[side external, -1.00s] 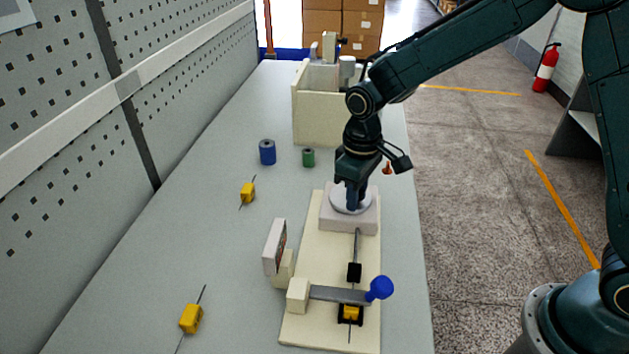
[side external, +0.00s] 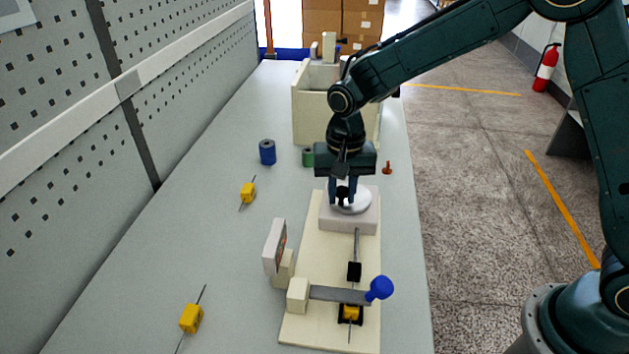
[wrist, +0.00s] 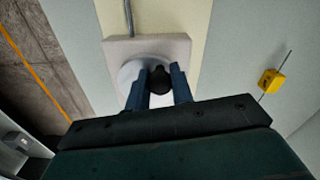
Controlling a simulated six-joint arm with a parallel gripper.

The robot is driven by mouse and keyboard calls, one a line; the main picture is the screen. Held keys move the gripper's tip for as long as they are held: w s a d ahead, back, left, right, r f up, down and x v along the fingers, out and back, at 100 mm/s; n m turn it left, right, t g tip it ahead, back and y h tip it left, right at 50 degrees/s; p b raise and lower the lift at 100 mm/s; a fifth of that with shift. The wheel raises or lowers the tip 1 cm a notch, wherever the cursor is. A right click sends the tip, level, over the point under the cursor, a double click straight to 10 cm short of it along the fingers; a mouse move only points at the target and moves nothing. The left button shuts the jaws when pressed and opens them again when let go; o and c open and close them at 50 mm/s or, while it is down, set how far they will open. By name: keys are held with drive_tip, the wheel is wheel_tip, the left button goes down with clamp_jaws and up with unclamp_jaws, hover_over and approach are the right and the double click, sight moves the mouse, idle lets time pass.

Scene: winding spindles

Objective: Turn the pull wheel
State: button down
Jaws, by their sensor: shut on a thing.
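The pull wheel is a white disc (side external: 361,204) lying flat on a pale square block (side external: 348,226) at the far end of the cream board (side external: 318,245). It also shows in the wrist view (wrist: 129,76). A dark knob (wrist: 159,80) stands on the wheel, off its middle. My gripper (side external: 343,201) points down over the wheel's left side, its blue fingers shut on the knob. In the wrist view my gripper (wrist: 160,75) has one finger on each side of the knob. Part of the wheel is hidden behind the fingers.
A rod with a black block (side external: 354,271), a grey lever with a blue ball (side external: 380,287) and an upright panel (side external: 273,247) are on the board's near half. Yellow spindles (side external: 191,318), a blue spool (side external: 267,152), a green spool (side external: 308,157) and a cream bin (side external: 310,118) stand around.

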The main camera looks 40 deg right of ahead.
drive_tip(key=shift+w+r+m, duration=0.1)
drive_tip(key=shift+w+m, duration=0.25)
drive_tip(key=shift+m, duration=0.65)
drive_tip(key=shift+w+m, duration=0.3)
drive_tip(key=shift+m, duration=0.7)
drive_tip(key=c, duration=1.2)
unclamp_jaws()
drive_tip(key=shift+r, duration=0.1)
wheel_tip(320, 180, up, 14)
drive_tip(key=shift+f, duration=0.2)
drive_tip(key=shift+s, duration=0.1)
